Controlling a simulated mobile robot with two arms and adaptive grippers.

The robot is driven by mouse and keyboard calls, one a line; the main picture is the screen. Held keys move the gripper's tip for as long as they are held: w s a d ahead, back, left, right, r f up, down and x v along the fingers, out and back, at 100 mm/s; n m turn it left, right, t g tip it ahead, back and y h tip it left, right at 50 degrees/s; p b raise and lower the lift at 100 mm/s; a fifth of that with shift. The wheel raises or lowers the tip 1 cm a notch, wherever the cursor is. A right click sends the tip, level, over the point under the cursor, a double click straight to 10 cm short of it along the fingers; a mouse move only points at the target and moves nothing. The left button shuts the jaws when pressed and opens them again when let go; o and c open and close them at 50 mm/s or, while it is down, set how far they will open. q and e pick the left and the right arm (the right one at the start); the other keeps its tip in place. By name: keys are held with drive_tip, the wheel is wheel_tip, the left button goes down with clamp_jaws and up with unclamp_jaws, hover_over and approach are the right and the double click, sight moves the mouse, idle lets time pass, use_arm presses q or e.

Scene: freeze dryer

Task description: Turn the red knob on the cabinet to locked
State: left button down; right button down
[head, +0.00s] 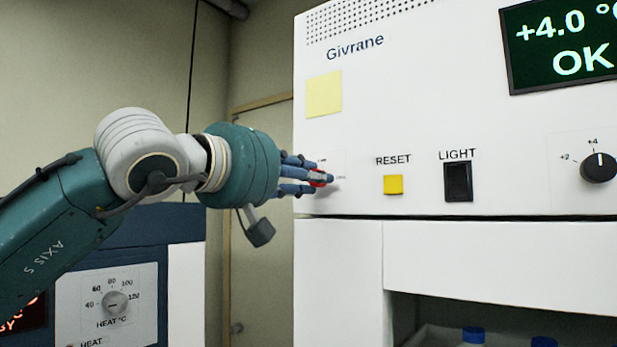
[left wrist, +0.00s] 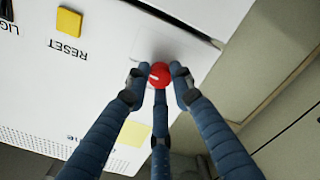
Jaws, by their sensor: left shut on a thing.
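The red knob (left wrist: 160,76) sits on the white front panel of the cabinet (head: 440,60), near the panel's left edge. In the left wrist view a pale mark shows on the knob's face. My left gripper (left wrist: 158,82) has its blue fingers closed around the knob. In the head view the left gripper (head: 318,178) reaches the panel from the left, and only a little red of the knob (head: 319,180) shows between the fingers. The printed labels around the knob are mostly hidden or too small to read. My right gripper is not in view.
A yellow RESET button (head: 393,185), a black LIGHT switch (head: 458,182) and a black dial (head: 598,167) are to the right of the knob. A yellow note (head: 324,94) is above it. A blue unit with a heat dial (head: 115,302) stands at lower left.

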use_arm(q)
drive_tip(key=shift+f, duration=0.15)
drive_tip(key=c, duration=1.5)
unclamp_jaws()
drive_tip(key=v, duration=1.2)
drive_tip(key=shift+d, duration=0.15)
